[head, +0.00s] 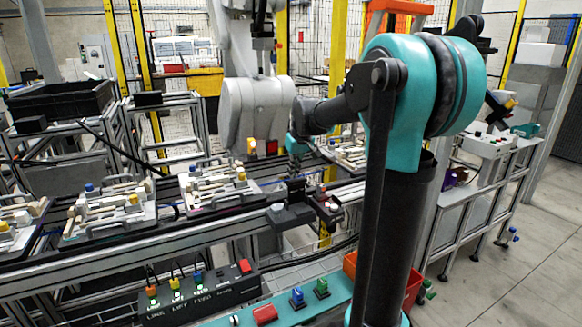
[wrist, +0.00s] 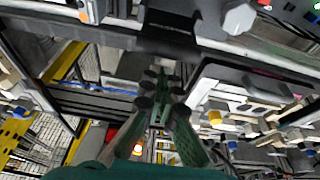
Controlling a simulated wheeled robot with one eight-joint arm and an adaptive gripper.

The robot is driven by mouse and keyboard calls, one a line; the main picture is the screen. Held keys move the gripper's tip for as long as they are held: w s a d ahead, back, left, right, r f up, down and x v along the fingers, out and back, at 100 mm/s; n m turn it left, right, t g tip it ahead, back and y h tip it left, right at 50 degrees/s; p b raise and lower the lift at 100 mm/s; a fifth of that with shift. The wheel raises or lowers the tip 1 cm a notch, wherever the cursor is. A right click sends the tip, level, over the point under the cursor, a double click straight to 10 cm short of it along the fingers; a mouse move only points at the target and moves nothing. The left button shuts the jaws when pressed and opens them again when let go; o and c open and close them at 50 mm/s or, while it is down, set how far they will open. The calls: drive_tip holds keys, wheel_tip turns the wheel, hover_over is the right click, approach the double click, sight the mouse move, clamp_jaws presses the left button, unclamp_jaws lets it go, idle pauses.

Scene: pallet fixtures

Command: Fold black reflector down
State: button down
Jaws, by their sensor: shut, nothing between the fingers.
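A black fixture (head: 290,215) with pale round knobs sits on the conveyor's near rail in the head view. A small black upright plate (head: 295,190) rises from it and may be the black reflector. In the wrist view a dark flat piece (wrist: 170,25) lies beyond my fingertips, beside a grey hex knob (wrist: 238,18). I cannot tell whether it is the same part. My gripper (wrist: 162,80) is shut and empty, its green fingers together. In the head view my gripper (head: 297,146) is above the black fixture, its tips hard to make out.
Pallets with fixtures (head: 110,212) stand on the conveyor to the left, and another (head: 215,188) is close to my gripper. A control box with buttons (head: 200,290) is in front of the rail. A grey robot arm (head: 258,110) stands behind the conveyor.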

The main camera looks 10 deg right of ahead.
drive_tip(key=shift+s+d, duration=0.15)
drive_tip(key=shift+s, duration=0.3)
drive_tip(key=shift+s, duration=0.1)
